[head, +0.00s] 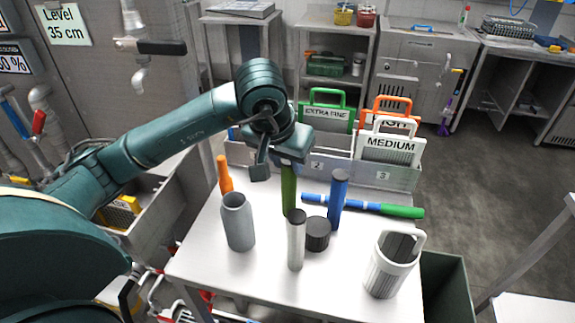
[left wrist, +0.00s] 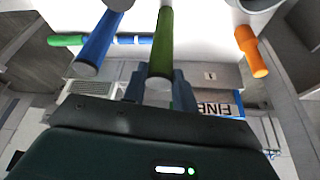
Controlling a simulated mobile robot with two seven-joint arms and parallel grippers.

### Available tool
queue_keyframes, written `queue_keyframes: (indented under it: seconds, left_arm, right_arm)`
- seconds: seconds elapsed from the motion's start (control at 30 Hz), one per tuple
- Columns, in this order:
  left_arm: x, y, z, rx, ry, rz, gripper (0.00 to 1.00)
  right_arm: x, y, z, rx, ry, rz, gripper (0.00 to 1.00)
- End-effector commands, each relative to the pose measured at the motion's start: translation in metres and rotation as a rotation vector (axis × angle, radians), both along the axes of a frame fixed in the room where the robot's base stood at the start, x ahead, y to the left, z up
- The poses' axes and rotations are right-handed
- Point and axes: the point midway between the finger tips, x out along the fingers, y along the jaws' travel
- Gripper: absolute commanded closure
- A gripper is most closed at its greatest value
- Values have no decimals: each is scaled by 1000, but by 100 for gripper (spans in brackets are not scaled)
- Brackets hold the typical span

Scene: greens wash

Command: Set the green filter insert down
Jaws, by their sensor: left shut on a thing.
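The green filter insert (head: 289,188) is a slim upright cylinder above the white table. My left gripper (head: 287,155) is shut on its upper part. It also shows between the fingers in the left wrist view (left wrist: 162,48). Its lower end is close to the tabletop, partly behind the pale insert; I cannot tell whether it touches. A blue insert (head: 338,200) stands to its right, a pale grey one (head: 296,243) in front, and an orange one (head: 224,175) at the back left. My right gripper is not in view.
On the table (head: 330,285) stand a grey bottle (head: 238,225), a dark round cap (head: 317,235) and a white pitcher (head: 390,275). A blue-and-green rod (head: 370,207) lies behind. A grey rack (head: 370,172) holding labelled cases lines the back edge. The table's front middle is clear.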

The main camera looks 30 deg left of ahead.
Motion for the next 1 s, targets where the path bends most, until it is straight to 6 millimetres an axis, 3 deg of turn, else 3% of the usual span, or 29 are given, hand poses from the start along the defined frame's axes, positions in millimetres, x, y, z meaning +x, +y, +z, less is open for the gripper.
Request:
queue_keyframes:
  seconds: [0.1, 0.5, 0.53, 0.77, 1.0]
  left_arm:
    - [0, 0, -12, 0, 1, 0, 100]
    - [0, 0, -19, 0, -2, 0, 100]
    - [0, 0, -18, 0, -1, 0, 70]
    - [0, 0, -17, 0, -1, 0, 52]
    - [0, 0, -16, 0, -1, 0, 50]
  right_arm:
    - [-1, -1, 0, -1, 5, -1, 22]
    - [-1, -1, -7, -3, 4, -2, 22]
    - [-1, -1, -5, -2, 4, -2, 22]
    - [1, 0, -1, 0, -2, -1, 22]
    - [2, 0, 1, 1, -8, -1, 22]
